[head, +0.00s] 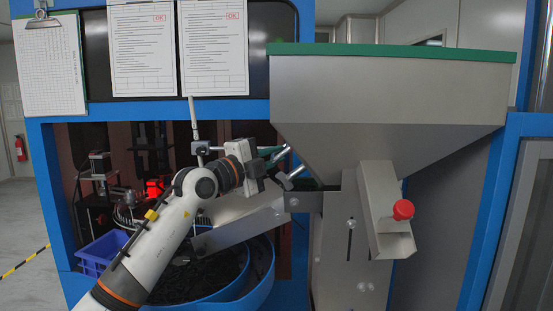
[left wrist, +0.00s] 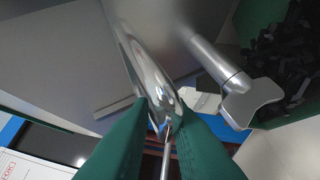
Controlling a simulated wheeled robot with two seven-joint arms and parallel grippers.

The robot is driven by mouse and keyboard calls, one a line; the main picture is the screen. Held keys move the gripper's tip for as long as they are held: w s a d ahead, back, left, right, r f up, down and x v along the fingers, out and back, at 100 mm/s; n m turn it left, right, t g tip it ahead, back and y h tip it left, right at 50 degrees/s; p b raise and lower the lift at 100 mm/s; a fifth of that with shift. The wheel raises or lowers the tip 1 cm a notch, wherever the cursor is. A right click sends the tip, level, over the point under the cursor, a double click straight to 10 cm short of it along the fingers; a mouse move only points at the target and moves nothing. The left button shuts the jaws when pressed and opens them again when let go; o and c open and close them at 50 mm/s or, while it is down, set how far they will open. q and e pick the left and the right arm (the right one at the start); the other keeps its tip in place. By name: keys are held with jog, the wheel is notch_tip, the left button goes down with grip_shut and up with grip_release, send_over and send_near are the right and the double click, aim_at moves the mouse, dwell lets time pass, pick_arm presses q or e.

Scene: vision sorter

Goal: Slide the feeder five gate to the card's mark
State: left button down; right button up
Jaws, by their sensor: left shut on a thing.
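My left gripper (head: 276,155) is at the left flank of the feeder's grey hopper (head: 385,95) in the head view. In the left wrist view its green fingers (left wrist: 162,128) are shut on a shiny metal handle (left wrist: 150,75), tilted in the picture. A second metal lever with a flat end (left wrist: 247,100) stands to the right of it, apart from the fingers. I cannot tell for sure which part is the gate, and no scale or mark is readable. Printed cards (head: 142,50) hang above at the left, their small text unreadable. My right gripper is not in view.
A grey chute (head: 240,232) slopes over a blue round bowl (head: 262,285) with dark parts. A red knob (head: 403,210) sits on the feeder's front. A blue bin (head: 98,253) stands at left. Blue frame posts (head: 492,215) bound the right side.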

pick_arm(q)
jog(key=shift+a+r, duration=0.3)
jog(key=shift+a, duration=0.05)
jog(key=c, duration=1.7)
grip_release()
jog(key=shift+o, duration=0.9)
jog(key=shift+w+f, duration=0.1)
jog(key=shift+w, duration=0.05)
jog(key=b+v, duration=0.5)
jog(key=v, duration=0.7)
